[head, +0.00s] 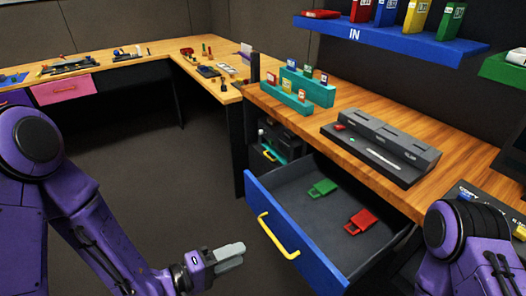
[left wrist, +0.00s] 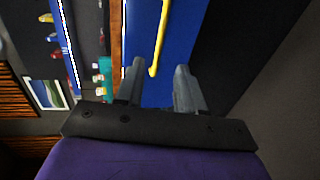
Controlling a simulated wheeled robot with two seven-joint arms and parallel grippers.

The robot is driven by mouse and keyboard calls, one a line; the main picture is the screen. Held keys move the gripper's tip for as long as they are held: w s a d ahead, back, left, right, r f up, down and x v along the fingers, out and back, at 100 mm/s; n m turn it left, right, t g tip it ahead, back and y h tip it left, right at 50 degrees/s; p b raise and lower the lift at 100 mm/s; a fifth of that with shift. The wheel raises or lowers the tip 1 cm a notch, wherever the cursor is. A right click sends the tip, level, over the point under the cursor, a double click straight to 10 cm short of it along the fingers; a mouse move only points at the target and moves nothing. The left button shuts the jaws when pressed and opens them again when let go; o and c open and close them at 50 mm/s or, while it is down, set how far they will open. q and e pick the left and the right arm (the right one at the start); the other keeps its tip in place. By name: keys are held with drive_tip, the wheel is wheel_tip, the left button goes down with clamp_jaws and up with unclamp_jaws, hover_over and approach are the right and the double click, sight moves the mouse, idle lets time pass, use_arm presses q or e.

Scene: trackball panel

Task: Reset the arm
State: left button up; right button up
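My left arm comes in from the left, and its grey-fingered gripper (head: 236,252) is over the floor, left of the open blue drawer (head: 262,206) and its yellow handle (head: 278,238). In the left wrist view the two fingers of this gripper (left wrist: 160,66) stand apart with nothing between them. The yellow handle (left wrist: 160,38) and blue drawer front (left wrist: 188,28) show beyond the fingertips, apart from them. My right arm shows at the lower right of the head view; its gripper is out of view.
The drawer holds a green piece (head: 322,188) and a red piece (head: 361,222). The wooden desk (head: 350,98) above carries a teal rack (head: 308,88) and a grey panel (head: 380,145). A blue shelf (head: 400,35) hangs above. The floor (head: 150,170) at left is clear.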

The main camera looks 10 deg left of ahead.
use_arm(q)
drive_tip(key=s+a+f+m+g+y, duration=0.1)
drive_tip(key=s+a+f+g+y, duration=0.1)
drive_tip(key=a+f+y, duration=1.1)
drive_tip(key=s+a+f+g+y, duration=0.1)
drive_tip(key=s+a+f+g, duration=0.1)
drive_tip(key=s+f, duration=0.3)
drive_tip(key=s+a+f+g+y, duration=0.1)
drive_tip(key=s+f, duration=0.4)
drive_tip(key=s, duration=0.5)
drive_tip(key=shift+a+m+g, duration=0.3)
drive_tip(key=shift+a+g, duration=0.6)
drive_tip(key=shift+g, duration=0.2)
